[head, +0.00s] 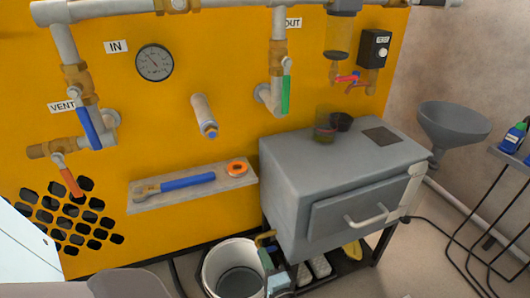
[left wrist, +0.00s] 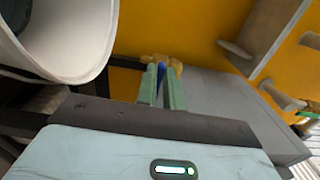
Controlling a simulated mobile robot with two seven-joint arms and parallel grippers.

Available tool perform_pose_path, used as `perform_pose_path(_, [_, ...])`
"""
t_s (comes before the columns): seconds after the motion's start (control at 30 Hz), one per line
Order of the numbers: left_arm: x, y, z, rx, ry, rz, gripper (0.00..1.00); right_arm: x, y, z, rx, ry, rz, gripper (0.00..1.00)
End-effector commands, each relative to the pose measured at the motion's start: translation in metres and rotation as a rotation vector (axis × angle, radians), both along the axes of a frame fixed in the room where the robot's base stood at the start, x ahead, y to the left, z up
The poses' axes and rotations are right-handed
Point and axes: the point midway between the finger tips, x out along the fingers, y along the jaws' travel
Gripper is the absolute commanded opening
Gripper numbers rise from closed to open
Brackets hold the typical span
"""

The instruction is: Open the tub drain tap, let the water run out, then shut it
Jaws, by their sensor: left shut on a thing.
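A brass tap (head: 265,237) sits at the lower left of the grey tub (head: 282,185), above the rim of a white bucket (head: 208,272). The tap also shows in the left wrist view (left wrist: 176,66), with its blue lever (left wrist: 160,80) between my green fingers. My left gripper (head: 267,257) is shut on this lever, below the brass body. The gripper hides most of the lever in the head view. No running water can be made out. The bucket's inside looks grey at the bottom; I cannot tell its level. My right gripper is not in view.
A shelf (head: 140,207) holds a blue-handled tool (head: 188,182) and an orange roll (head: 237,168). A green lever (head: 286,95) and a blue lever (head: 89,128) hang on the yellow panel's pipes. A grey funnel (head: 453,125) is at right. The bucket stands close beside the gripper.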

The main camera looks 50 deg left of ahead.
Motion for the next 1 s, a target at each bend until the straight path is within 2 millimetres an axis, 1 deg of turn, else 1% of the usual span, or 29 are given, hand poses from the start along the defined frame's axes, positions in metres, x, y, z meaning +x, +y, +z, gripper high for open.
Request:
perform_pose_path(0.23, [0.0, -0.0009, -0.0002, -0.018, -0.04, -0.002, 0.0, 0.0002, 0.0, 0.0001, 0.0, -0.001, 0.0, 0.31])
perform_pose_path(0.6, [0.0, -0.001, -0.0002, -0.019, -0.044, -0.002, 0.0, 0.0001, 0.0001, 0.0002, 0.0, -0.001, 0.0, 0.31])
perform_pose_path(0.63, [0.0001, -0.001, -0.0002, -0.019, -0.044, -0.002, 0.1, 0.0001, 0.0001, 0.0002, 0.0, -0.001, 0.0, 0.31])
perform_pose_path(0.8, [0.0, -0.0008, -0.0002, -0.019, -0.043, -0.001, 0.31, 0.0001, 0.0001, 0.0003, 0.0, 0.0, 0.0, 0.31])
perform_pose_path(1.0, [0.0001, -0.0004, -0.0001, -0.018, -0.042, -0.001, 0.31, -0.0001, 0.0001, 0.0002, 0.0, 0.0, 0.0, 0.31])
